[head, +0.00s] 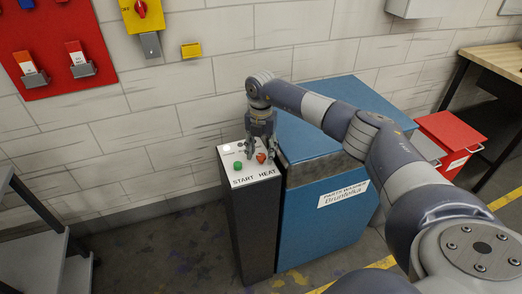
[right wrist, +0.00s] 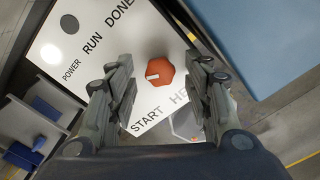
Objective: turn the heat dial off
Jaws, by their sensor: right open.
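The heat dial (right wrist: 159,72) is an orange-red knob with a white mark on the white top of the control panel (right wrist: 85,50). In the head view the dial (head: 261,157) sits above the word HEAT, right of the green start button (head: 238,165). My right gripper (head: 262,150) points down over the panel, just above the dial. In the right wrist view the gripper (right wrist: 160,90) is open, with one finger on each side of the dial and a gap to both. The start button is hidden in the right wrist view. My left gripper is not in view.
The panel tops a dark pedestal (head: 252,220) beside the blue parts washer (head: 325,205). A red bin (head: 447,135) stands to the right. A grey cart (head: 40,240) is at the left. A red board (head: 55,45) and a rotary switch (head: 141,10) hang on the wall.

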